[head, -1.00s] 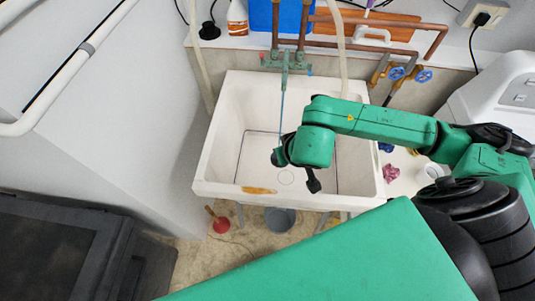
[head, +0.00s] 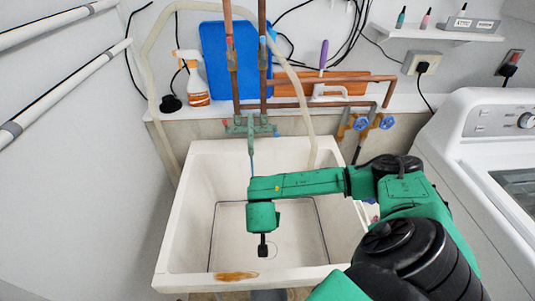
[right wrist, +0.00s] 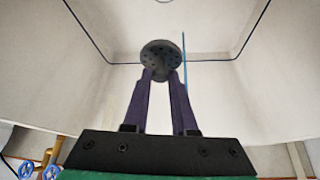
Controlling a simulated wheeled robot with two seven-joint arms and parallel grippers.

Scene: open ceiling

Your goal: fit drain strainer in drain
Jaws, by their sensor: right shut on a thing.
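The strainer (right wrist: 161,59) is a dark grey round disc with small holes. My right gripper (right wrist: 163,76), with purple fingers, is shut on it in the right wrist view. In the head view my right gripper (head: 263,248) hangs over the basin of the white sink (head: 179,240), pointing down; the strainer cannot be made out there. The drain in the basin floor is mostly hidden behind the gripper, with only a faint curve beside it. The strainer's height above the floor is unclear. My left gripper is not in view.
A green tap (head: 250,128) stands at the sink's back edge, with a thin blue line below it. Copper pipes, blue valve handles (head: 360,124) and a pale hose surround it. A spray bottle (head: 193,80) stands on the ledge. A white washing machine (head: 480,150) is at right.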

